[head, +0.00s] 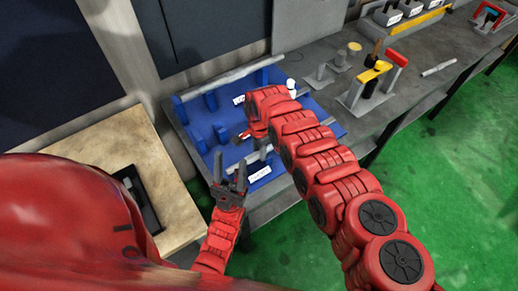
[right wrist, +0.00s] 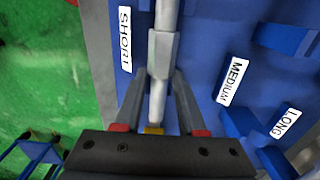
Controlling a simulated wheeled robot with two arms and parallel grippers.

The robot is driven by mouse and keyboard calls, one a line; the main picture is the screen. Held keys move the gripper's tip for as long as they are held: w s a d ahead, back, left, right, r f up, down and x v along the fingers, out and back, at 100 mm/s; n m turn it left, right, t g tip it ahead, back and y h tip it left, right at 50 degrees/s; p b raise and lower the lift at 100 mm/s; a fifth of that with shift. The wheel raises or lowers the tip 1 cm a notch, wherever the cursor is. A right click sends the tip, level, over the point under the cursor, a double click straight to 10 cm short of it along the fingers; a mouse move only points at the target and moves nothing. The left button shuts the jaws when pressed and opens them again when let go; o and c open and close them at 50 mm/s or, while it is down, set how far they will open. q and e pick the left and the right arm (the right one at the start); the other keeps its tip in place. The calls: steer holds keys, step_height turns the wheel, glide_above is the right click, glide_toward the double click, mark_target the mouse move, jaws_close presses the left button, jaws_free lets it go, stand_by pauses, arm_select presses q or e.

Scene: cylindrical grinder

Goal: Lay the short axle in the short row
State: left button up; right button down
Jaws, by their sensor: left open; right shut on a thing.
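My right gripper (right wrist: 157,88) is shut on a grey stepped axle (right wrist: 165,48), the short one by its place, whose length runs up the right wrist view beside the SHORT label (right wrist: 125,40). The axle (head: 260,153) also shows partly in the head view, over the front part of the blue tray, with my right arm hiding some of it. I cannot tell whether it touches the supports of the short row. My left gripper (head: 231,184) is open and empty at the tray's front left edge.
The blue tray (head: 205,125) has MEDIUM (right wrist: 233,82) and LONG (right wrist: 284,124) labels beside further supports. A long grey bar (head: 232,76) lies across the back supports. A yellow-topped stand (head: 371,73) and red handle (head: 396,60) stand right of the tray.

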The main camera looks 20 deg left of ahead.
steer(key=shift+f+b, duration=0.55)
steer(key=shift+b, duration=0.05)
steer(key=c, duration=0.5)
jaws_free()
